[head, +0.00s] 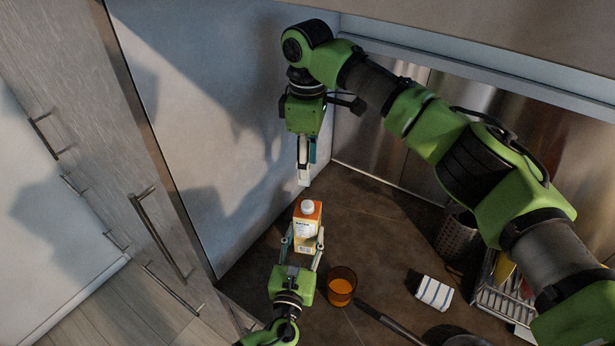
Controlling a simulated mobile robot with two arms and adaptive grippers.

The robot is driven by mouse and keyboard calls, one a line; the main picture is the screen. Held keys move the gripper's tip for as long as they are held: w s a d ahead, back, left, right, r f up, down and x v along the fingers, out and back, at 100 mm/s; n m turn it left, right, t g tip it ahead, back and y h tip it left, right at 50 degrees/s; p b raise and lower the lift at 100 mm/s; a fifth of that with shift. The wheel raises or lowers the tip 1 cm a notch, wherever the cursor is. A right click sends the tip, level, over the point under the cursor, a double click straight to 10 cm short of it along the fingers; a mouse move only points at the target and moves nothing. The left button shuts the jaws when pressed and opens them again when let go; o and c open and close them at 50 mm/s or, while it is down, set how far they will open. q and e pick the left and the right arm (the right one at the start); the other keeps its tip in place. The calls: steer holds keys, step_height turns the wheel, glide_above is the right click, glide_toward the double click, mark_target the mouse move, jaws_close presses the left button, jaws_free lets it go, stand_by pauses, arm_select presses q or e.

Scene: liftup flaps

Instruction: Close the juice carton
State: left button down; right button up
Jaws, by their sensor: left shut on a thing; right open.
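The juice carton (307,229) stands upright on the dark counter, orange and white, with a white cap or spout (307,207) on its top. I cannot tell from this view whether the top is open or closed. My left gripper (303,243) comes from below and is shut on the carton, one finger on each side. My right gripper (304,178) hangs above and behind the carton, fingers pointing down, apart from it. It is open and empty, though its fingers overlap in this view.
A glass of orange juice (341,286) stands right of my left gripper. A striped cloth (434,293), a pan handle (385,318), a perforated holder (458,232) and a dish rack (503,300) are on the right. A wall is close on the left.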

stand_by(0.3)
arm_select(q)
steer(key=c, duration=1.1)
jaws_free()
steer(key=s, duration=0.4)
steer(key=s+a, duration=0.1)
steer(key=s, duration=0.3)
steer(key=s+a, duration=0.1)
steer(key=s, duration=0.2)
steer(key=shift+s+a, duration=0.15)
steer(key=shift+s, duration=0.25)
